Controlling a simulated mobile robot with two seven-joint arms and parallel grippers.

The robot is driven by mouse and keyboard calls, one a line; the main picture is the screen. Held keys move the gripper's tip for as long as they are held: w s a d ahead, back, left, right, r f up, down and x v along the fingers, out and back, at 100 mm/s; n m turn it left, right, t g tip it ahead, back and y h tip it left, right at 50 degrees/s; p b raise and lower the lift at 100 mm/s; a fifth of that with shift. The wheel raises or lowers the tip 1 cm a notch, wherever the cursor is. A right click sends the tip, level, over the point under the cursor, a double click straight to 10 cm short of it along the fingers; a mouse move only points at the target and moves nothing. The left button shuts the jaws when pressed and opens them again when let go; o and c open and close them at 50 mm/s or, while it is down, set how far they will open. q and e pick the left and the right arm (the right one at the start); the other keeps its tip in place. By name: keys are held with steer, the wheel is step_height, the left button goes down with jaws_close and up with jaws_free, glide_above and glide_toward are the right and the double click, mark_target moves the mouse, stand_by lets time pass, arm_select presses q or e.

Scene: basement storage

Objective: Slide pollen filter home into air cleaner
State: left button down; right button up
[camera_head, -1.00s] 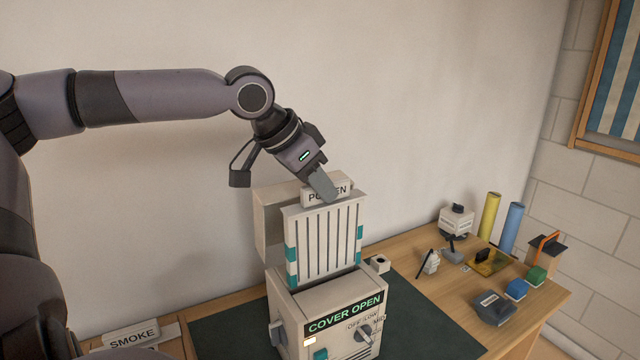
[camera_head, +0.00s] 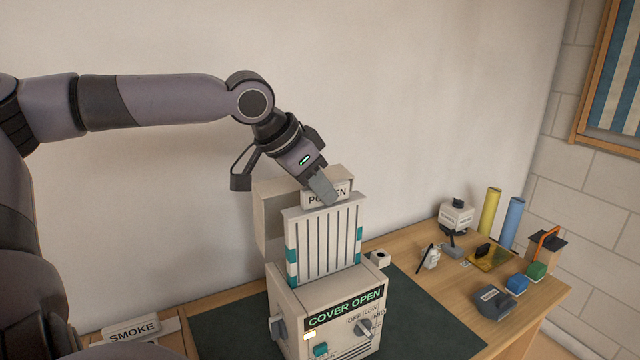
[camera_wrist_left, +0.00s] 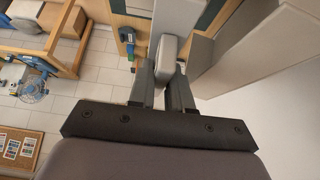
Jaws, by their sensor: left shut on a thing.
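The pollen filter (camera_head: 325,241) is a white ribbed panel with teal side marks and a tab labelled like "POLLEN", part of the word covered by my finger. It stands upright, its lower end hidden in the top of the air cleaner (camera_head: 335,312), and much of it shows above the housing. The cleaner's display reads "COVER OPEN". My left gripper (camera_head: 322,188) is shut on the filter's tab from above. In the left wrist view the two fingers (camera_wrist_left: 167,88) close on the pale tab (camera_wrist_left: 167,55). My right gripper is not in view.
A raised pale cover (camera_head: 268,222) stands behind the filter. A plate marked "SMOKE" (camera_head: 132,332) lies at the lower left. Several small items, including a dark block (camera_head: 494,303) and yellow and blue rolls (camera_head: 512,222), sit on the right of the bench. The dark mat (camera_head: 425,320) right of the cleaner is clear.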

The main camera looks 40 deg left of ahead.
mark_target(299, 236)
arm_select(q)
steer(key=shift+f+b, duration=1.1)
steer(key=shift+f, duration=2.2)
steer(key=shift+f+b, duration=1.9)
steer(key=shift+f, duration=2.05)
steer(key=c, duration=1)
jaws_free()
steer(key=shift+r, duration=0.15)
steer(key=shift+p+v, duration=0.4)
steer(key=shift+v, duration=1.85)
steer(key=shift+b+v, duration=0.4)
steer(key=shift+v, duration=0.85)
steer(key=shift+a, duration=0.1)
